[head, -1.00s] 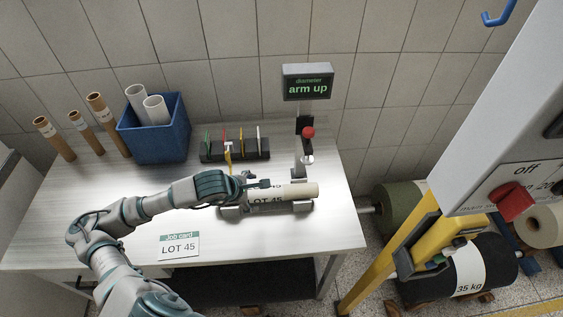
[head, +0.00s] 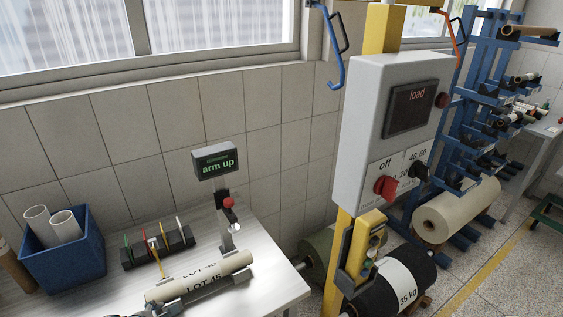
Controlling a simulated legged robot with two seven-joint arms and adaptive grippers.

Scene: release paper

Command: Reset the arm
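The display (head: 215,161) reads "arm up" in green, on a post at the table's back edge. Below it a red knob (head: 229,202) sits on the gauge's small upright assembly. A pale paper roll (head: 197,277) marked LOT 45 lies on the table in front of the gauge. A grey control box (head: 385,130) on a yellow post shows a dark screen with "load" in red. Its red switch (head: 385,187) is by the word "off", with a black knob (head: 420,171) to its right.
A blue bin (head: 62,262) with white tubes and a black rack (head: 158,250) with coloured pieces stand on the table (head: 262,262). Dark and green rolls lie on the floor beside it. A blue rack (head: 480,90) stands at the right.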

